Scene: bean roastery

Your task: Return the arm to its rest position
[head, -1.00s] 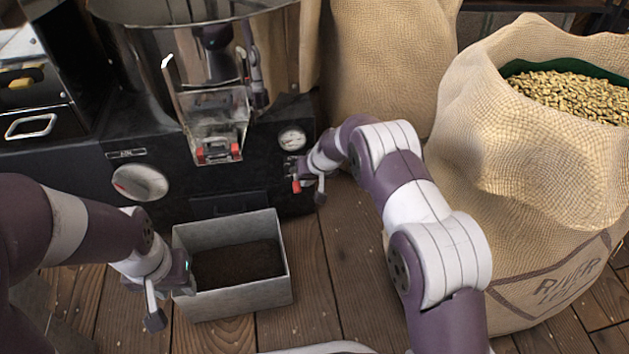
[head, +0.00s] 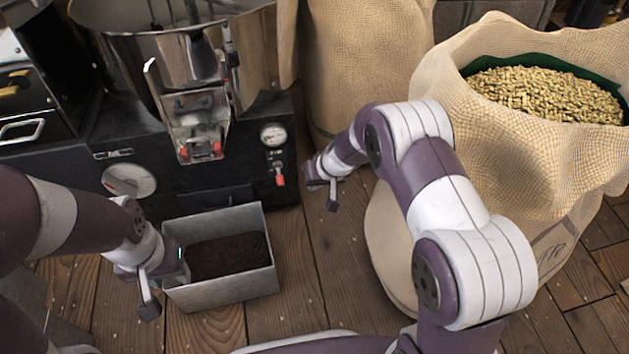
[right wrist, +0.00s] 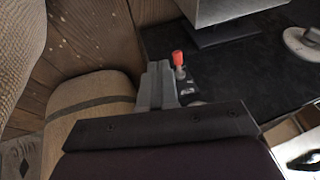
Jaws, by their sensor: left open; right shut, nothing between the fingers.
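My right gripper (head: 321,190) is shut and empty, just right of the roaster's front, above the wood floor. It is apart from the small red-tipped lever (head: 280,178) under the gauge. In the right wrist view its grey fingers (right wrist: 158,84) are together, with the red lever tip (right wrist: 178,58) beyond them. My left gripper (head: 150,290) is open at the left wall of the metal bin (head: 225,291). I cannot tell whether it touches the bin, as part of the hand is hidden.
The black roaster (head: 210,180) with its steel drum stands at the back left. A burlap sack (head: 480,150) full of beans stands right of my right arm, close to it. Another sack (head: 365,60) stands behind. Dark material (head: 228,256) lies in the bin. Floor between bin and sack is clear.

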